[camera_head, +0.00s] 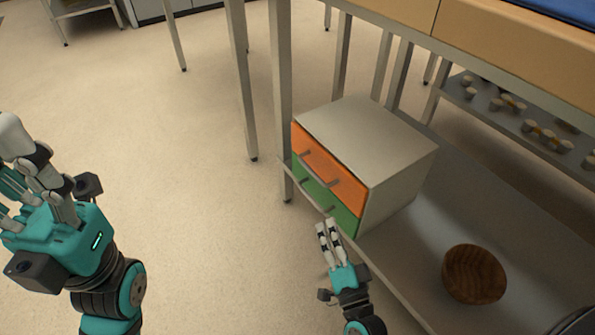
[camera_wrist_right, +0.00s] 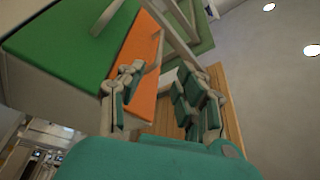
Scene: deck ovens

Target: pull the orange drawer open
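The orange drawer (camera_head: 330,176) is the upper drawer of a small grey cabinet (camera_head: 370,135). Its front looks flush with the cabinet, and it has a grey handle. It also shows in the right wrist view (camera_wrist_right: 143,58), partly hidden by a finger. The green drawer (camera_head: 318,200) sits below it and looks shut. My right gripper (camera_head: 328,228) is open and empty, just in front of and below the drawer fronts. In the right wrist view (camera_wrist_right: 160,90) its fingers stand apart. My left gripper (camera_head: 38,195) is open and empty, far left of the cabinet.
The cabinet stands on the lower shelf (camera_head: 425,215) of a metal table. A round wooden bowl (camera_head: 474,274) lies right of it. Table legs (camera_head: 283,90) rise behind and left of the cabinet. The floor (camera_head: 200,220) between my arms is clear.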

